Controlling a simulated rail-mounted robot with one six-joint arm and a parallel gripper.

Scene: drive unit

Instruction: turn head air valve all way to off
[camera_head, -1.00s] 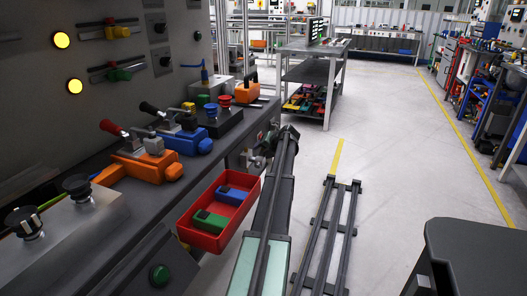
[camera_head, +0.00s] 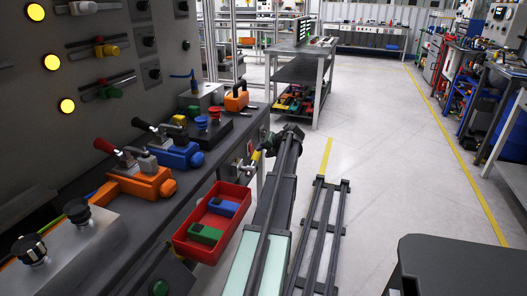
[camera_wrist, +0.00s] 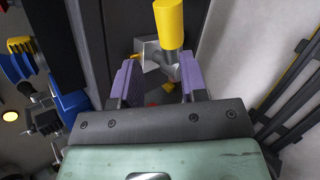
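The air valve has a yellow handle (camera_wrist: 170,22) and a metallic body (camera_wrist: 155,57), seen at the top centre of the wrist view. In the head view the yellow handle (camera_head: 256,156) shows at the bench's right edge, beside my arm's end. My gripper (camera_wrist: 160,78) has two purple fingers spread apart, with the metallic valve part showing between and beyond them. The yellow handle extends up past the fingertips. I cannot tell whether either finger touches the valve. In the head view my gripper (camera_head: 272,143) is small and partly hidden by my arm.
A red bin (camera_head: 186,247) with green and blue blocks hangs at the bench front, left of my arm. Orange (camera_head: 143,187) and blue (camera_head: 181,156) clamp fixtures stand on the bench. A grey shelf table (camera_head: 300,55) stands behind. The floor to the right is mostly clear.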

